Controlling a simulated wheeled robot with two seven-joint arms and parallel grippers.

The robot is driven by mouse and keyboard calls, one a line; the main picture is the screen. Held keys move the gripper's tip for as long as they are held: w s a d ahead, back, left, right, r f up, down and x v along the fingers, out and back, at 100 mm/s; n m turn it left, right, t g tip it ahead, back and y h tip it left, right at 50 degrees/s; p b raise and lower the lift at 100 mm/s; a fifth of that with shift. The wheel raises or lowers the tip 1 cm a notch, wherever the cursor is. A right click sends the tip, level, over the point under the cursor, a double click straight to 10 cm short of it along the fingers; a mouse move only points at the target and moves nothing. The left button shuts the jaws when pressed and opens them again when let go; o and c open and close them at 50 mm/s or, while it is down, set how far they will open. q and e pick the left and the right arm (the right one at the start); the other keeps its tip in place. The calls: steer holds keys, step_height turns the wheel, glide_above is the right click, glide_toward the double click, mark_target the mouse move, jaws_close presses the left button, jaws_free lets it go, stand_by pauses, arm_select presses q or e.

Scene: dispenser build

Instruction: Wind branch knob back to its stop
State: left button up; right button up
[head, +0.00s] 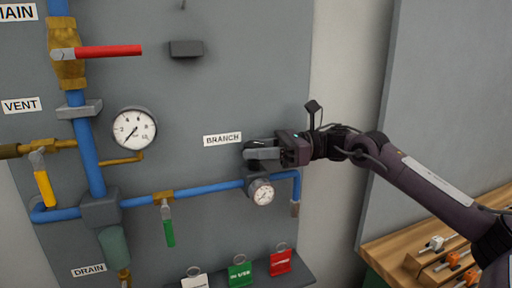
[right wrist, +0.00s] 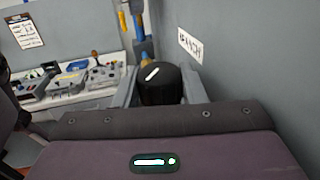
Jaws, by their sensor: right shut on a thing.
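The branch knob (right wrist: 161,86) is black and round with a white line on its face, seen in the right wrist view between my two grey fingers. In the head view the knob (head: 251,147) is mostly hidden by my right gripper (head: 258,153), just below the BRANCH label (head: 222,139). My right gripper comes in from the right and is shut on the knob. A small round gauge (head: 262,192) sits just below it on the blue pipe (head: 212,186). Its needle is too small to read surely. My left gripper is not in view.
The grey panel also carries a red-handled main valve (head: 108,51), a large gauge (head: 134,129), a yellow vent handle (head: 45,188) and a green handle (head: 168,232). Several tags stand on a ledge (head: 306,274) below. A wooden bench (head: 388,247) is at the lower right.

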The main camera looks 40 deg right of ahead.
steer(key=shift+f, duration=0.1)
steer(key=o, duration=1)
steer(key=shift+w+a, duration=0.1)
steer(key=shift+a, duration=0.05)
steer(key=shift+c, duration=0.2)
steer(key=b+v, duration=0.5)
steer(key=v, duration=0.3)
steer(key=shift+b, duration=0.4)
